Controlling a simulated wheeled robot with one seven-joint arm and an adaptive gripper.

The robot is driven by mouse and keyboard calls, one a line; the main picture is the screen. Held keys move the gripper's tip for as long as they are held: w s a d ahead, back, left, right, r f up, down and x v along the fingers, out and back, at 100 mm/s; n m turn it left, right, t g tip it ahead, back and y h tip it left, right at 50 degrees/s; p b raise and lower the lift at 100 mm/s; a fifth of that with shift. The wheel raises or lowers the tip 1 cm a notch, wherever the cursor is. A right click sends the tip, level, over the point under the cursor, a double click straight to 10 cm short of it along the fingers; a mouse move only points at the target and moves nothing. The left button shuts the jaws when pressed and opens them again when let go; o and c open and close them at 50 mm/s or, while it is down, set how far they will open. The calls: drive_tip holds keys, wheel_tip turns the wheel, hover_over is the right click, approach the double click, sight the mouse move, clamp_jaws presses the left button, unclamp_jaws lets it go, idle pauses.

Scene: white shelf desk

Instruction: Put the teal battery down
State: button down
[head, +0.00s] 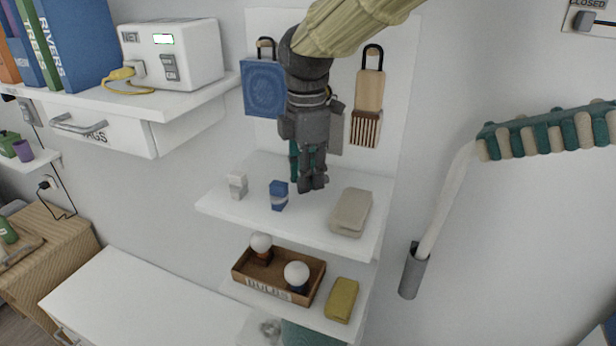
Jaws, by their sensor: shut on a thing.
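My gripper (311,185) points down over the upper white shelf (325,240), between a small blue-and-white block (279,196) and a beige block. It is shut on the teal battery (293,164). Only a narrow teal strip of the battery shows at the left of the fingers; the rest is hidden behind my gripper. I cannot tell whether the battery touches the shelf.
A small white-grey block (237,185) stands at the shelf's left, and the beige block (351,212) lies at its right. Tools hang behind: a blue one (263,88) and a brush (367,100). Below is a bulb crate (240,277). The shelf's front strip is clear.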

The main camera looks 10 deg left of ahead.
drive_tip(key=shift+w+a+f, duration=0.1)
drive_tip(key=shift+w+f, duration=0.05)
drive_tip(key=shift+f, duration=0.8)
drive_tip(key=shift+w+f, duration=0.1)
drive_tip(key=shift+w, duration=0.1)
drive_tip(key=shift+s, duration=0.3)
drive_tip(key=c, duration=1.2)
unclamp_jaws()
drive_tip(key=shift+w+f, duration=0.1)
drive_tip(key=shift+w, duration=0.1)
drive_tip(key=shift+s, duration=0.15)
